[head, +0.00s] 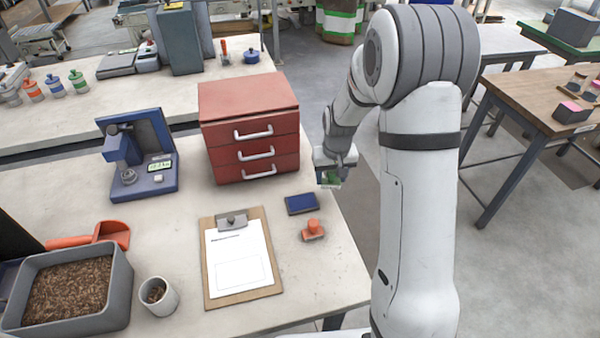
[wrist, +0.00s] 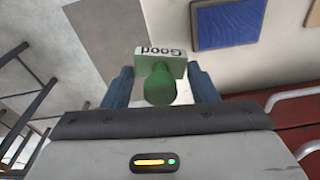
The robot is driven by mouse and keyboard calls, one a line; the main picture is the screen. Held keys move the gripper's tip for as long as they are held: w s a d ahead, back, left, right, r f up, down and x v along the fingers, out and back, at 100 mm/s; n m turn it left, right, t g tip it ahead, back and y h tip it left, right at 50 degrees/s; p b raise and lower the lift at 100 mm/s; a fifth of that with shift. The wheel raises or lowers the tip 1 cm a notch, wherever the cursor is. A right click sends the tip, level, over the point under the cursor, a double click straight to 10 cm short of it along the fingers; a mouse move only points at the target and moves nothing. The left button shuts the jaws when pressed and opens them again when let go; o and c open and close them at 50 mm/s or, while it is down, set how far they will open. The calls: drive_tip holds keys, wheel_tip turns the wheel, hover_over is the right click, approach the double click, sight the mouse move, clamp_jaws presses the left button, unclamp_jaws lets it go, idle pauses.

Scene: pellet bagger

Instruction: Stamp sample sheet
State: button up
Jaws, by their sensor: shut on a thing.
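My gripper (head: 333,170) is at the right edge of the table, beside the red drawer unit. It is shut on a green stamp (wrist: 160,85); the word "Good" shows on the stamp's block in the wrist view. The sample sheet (head: 238,254) lies on a clipboard (head: 212,285) on the table, with an empty box outlined in its lower part. A blue ink pad (head: 301,203) lies right of the clipboard; it also shows in the wrist view (wrist: 228,24). An orange stamp (head: 313,230) stands on the table just below the ink pad.
The red drawer unit (head: 250,125) stands at the back of the table. A blue testing device (head: 140,155) is left of it. A grey pellet bin (head: 125,285), orange scoop (head: 112,232) and small cup (head: 158,296) are at the left. Bare tabletop lies around the clipboard.

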drive_tip(key=s+a+r+n, duration=0.3)
drive_tip(key=a+r, duration=0.1)
drive_tip(key=a, duration=0.4)
drive_tip(key=b, duration=0.4)
hover_over(301, 200)
drive_tip(key=shift+s+f, duration=0.15)
drive_tip(key=shift+f, duration=2.7)
drive_tip(key=shift+d+f+b, duration=0.1)
drive_tip(key=shift+f+b, duration=0.35)
drive_tip(key=shift+f, duration=0.15)
drive_tip(key=shift+r, duration=0.15)
wheel_tip(301, 200, up, 7)
drive_tip(key=p, duration=0.4)
drive_tip(key=shift+s, duration=0.1)
